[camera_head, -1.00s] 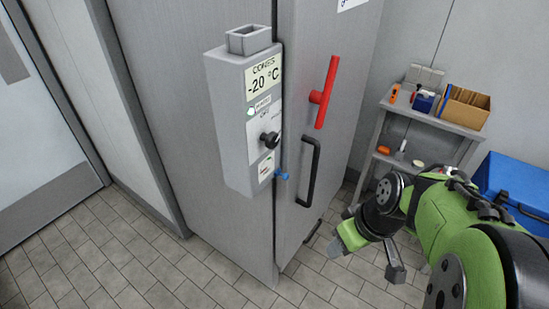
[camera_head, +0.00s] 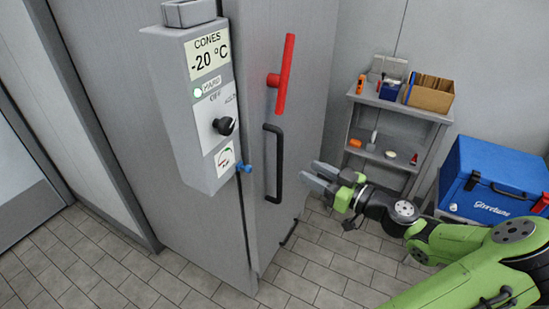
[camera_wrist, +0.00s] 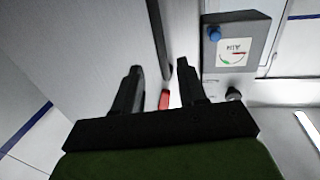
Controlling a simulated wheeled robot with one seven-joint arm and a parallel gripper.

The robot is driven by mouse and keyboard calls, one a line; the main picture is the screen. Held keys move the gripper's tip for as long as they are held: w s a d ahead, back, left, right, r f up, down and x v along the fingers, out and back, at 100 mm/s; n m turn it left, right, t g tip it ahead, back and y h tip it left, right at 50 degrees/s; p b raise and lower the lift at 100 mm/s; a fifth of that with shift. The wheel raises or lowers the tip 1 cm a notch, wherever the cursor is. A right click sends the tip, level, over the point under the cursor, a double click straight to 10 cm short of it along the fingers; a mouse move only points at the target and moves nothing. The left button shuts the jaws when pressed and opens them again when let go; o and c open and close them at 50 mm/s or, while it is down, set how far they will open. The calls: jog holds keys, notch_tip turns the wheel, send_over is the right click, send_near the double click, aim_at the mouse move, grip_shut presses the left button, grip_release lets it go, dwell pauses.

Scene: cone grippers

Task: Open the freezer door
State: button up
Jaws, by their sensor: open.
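The freezer door (camera_head: 300,130) is a tall grey panel and looks shut. It carries a black vertical handle (camera_head: 273,165) and, above that, a red lever (camera_head: 283,75). My gripper (camera_head: 312,177) is open and empty, with its fingers pointing left toward the door, to the right of the black handle and apart from it. In the wrist view my gripper (camera_wrist: 160,70) has its two dark fingers spread. There the black handle (camera_wrist: 158,40) shows beyond the fingertips, and part of the red lever (camera_wrist: 165,99) shows between the fingers.
A control box (camera_head: 190,110) reading "CONES -20 °C" juts out left of the door, with a black knob and a blue pin (camera_head: 244,168). A grey shelf (camera_head: 395,125) with small items and a blue cooler box (camera_head: 490,185) stand at right. Tiled floor (camera_head: 100,265) is free in front.

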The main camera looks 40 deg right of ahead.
aim_at(280, 156)
jog(key=w, duration=0.3)
jog(key=w+a, duration=0.1)
jog(key=w, duration=0.3)
jog(key=w+b, duration=0.1)
jog(key=w, duration=0.3)
jog(key=shift+a, duration=0.3)
grip_shut()
